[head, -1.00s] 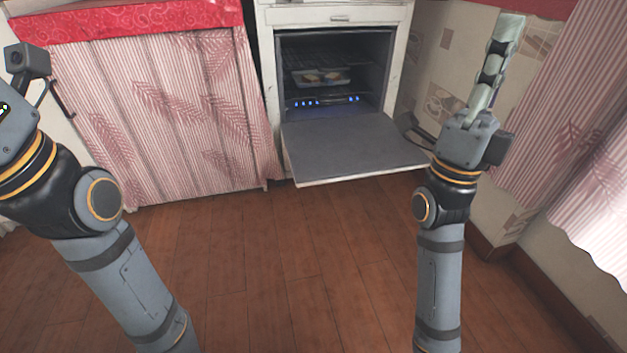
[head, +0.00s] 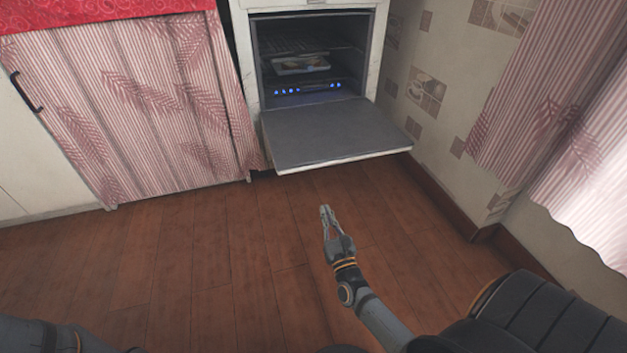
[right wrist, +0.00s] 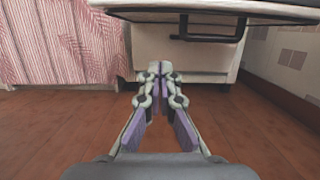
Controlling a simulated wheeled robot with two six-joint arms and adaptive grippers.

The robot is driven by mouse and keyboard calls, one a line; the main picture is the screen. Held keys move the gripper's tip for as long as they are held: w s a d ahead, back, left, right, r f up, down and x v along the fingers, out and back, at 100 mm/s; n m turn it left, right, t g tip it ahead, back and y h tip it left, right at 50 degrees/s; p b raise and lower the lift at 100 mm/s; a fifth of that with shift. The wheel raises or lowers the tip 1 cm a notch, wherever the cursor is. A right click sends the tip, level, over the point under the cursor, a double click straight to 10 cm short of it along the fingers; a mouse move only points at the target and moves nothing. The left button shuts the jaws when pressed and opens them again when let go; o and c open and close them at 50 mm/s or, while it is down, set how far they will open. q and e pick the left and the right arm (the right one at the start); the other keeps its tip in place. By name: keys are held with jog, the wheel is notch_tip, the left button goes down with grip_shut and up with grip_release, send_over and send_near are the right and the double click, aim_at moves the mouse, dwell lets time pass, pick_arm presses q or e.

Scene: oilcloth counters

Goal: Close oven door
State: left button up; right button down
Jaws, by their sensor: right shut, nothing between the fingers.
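The oven (head: 380,20) is white and stands at the back. Its door (head: 335,134) is folded down wide open, with its grey inner face up. In the right wrist view the door (right wrist: 210,14) crosses the top of the picture, and a dark handle (right wrist: 211,32) hangs from its underside. My right gripper (head: 325,210) is shut and empty, in front of the door's front edge and lower than it, apart from it. In the right wrist view its fingers (right wrist: 153,72) meet below the door. My left gripper is out of view.
A tray with food (head: 300,64) sits on a rack inside the oven, above blue lights. A curtained counter (head: 140,110) stands left of the oven, a tiled wall (head: 425,85) right. The wooden floor (head: 220,250) in front is clear.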

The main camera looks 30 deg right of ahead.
jog(key=w+d+r, duration=0.2)
jog(key=w+r, duration=0.4)
jog(key=w, duration=0.2)
jog(key=shift+w+r+b, duration=0.15)
jog(key=shift+w+b, duration=0.05)
jog(key=shift+b, duration=0.15)
jog(key=shift+r, duration=0.1)
